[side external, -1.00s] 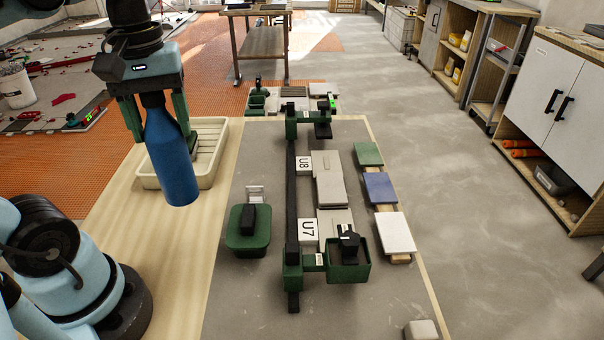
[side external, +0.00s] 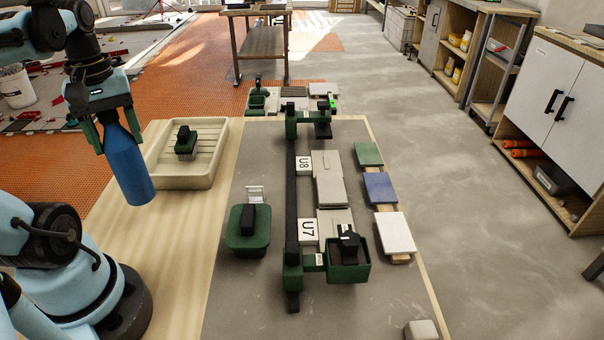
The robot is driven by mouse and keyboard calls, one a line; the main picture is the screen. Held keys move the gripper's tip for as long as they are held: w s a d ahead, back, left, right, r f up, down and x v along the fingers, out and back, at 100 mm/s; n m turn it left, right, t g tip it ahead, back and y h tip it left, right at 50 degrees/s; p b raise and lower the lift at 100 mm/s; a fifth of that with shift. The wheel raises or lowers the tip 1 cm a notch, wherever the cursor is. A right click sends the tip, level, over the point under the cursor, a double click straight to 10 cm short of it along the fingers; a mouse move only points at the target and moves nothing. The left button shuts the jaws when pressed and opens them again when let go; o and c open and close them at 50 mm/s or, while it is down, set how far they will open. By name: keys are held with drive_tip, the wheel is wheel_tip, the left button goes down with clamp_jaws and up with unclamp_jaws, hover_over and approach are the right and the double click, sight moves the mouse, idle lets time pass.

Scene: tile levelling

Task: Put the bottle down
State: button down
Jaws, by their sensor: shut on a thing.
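The blue bottle (side external: 128,170) is at the left of the side external view, tilted, with its base toward the lower right. My gripper (side external: 108,134) is shut on the bottle's upper part, with a green finger on either side. The bottle appears to hang above the wooden table strip (side external: 172,240), left of the cream tray; I cannot tell the exact gap beneath it.
The cream ribbed tray (side external: 216,168) holds a green block with a black top (side external: 186,142). A green float-like tool (side external: 248,230) sits left of the levelling rig (side external: 292,195). Coloured tiles (side external: 380,187) lie at right. The wood in front of the tray is bare.

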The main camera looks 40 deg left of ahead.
sight(117, 156)
drive_tip(key=shift+s+a+f, duration=0.2)
drive_tip(key=shift+a+f, duration=0.2)
drive_tip(key=shift+a, duration=0.2)
drive_tip(key=shift+s+a+f, duration=0.15)
drive_tip(key=shift+a+f, duration=0.2)
drive_tip(key=shift+a, duration=0.2)
drive_tip(key=shift+f, duration=2)
drive_tip(key=shift+c, duration=1.1)
unclamp_jaws()
drive_tip(key=shift+f, duration=0.15)
wheel_tip(117, 156, up, 12)
drive_tip(key=shift+r, duration=0.1)
drive_tip(key=w+d+f+m+t, duration=0.3)
drive_tip(key=w+d+f+m, duration=0.2)
drive_tip(key=d, duration=0.4)
drive_tip(key=w+d+f+m+t, duration=0.4)
drive_tip(key=w+d+f+m, duration=0.1)
drive_tip(key=w+d+m, duration=0.3)
drive_tip(key=shift+w+d+f+m, duration=0.15)
drive_tip(key=shift+w+d+m, duration=0.05)
drive_tip(key=shift+d+m, duration=0.55)
